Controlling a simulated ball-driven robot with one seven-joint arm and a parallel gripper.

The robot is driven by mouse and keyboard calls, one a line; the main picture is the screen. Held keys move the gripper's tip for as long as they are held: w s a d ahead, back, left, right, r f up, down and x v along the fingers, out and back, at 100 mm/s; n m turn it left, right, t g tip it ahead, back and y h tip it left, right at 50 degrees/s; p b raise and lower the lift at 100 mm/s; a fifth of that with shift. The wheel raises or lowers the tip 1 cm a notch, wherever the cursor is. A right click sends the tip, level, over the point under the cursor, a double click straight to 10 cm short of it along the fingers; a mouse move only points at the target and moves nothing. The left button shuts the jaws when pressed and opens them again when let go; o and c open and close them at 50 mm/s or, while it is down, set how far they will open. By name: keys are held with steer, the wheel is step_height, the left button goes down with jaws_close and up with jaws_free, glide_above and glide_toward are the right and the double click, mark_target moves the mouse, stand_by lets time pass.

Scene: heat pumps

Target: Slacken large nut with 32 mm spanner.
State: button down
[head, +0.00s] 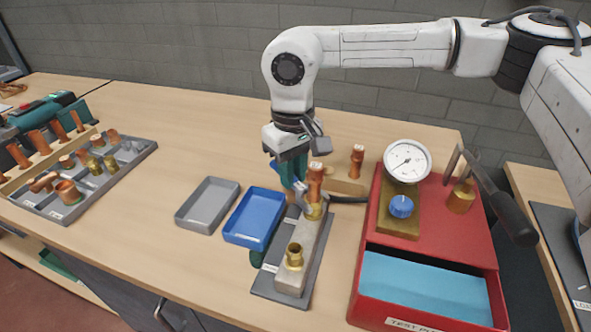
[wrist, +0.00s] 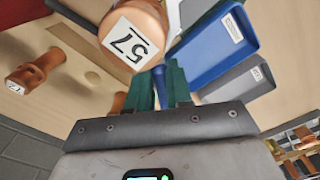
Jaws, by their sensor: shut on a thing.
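My gripper (head: 292,180) points down beside a copper piece (head: 315,178) that stands on a brass nut (head: 314,211) at the back of a grey block fixture (head: 272,292). The gripper is shut on a blue-handled tool, seemingly the spanner (wrist: 159,84); its size mark cannot be read. Grey metal shows low beside the brass nut, but I cannot tell whether the spanner's jaw is around it. A second brass fitting (head: 294,258) stands at the block's front. In the wrist view, a copper end labelled 57 (wrist: 125,30) is close to the green fingers.
A blue tray (head: 254,239) and a grey tray (head: 207,226) lie left of the fixture. A red test box (head: 362,296) with a gauge (head: 407,161) and a black-handled lever (head: 512,215) stands right. A copper fitting (head: 357,160) stands behind. The table's left middle is clear.

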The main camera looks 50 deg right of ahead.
steer(key=shift+w+a+n, duration=0.1)
steer(key=shift+n, duration=0.2)
stand_by(0.5)
steer(key=shift+w+d, duration=0.2)
steer(key=shift+w, duration=0.55)
steer(key=shift+w+d, duration=0.25)
steer(key=shift+w, duration=0.5)
steer(key=shift+w+d, duration=0.2)
steer(key=shift+w, duration=0.55)
steer(key=shift+r, duration=0.1)
step_height(320, 180, up, 11)
steer(key=p, duration=0.7)
steer(key=shift+r+p, duration=0.2)
steer(key=shift+p, duration=0.15)
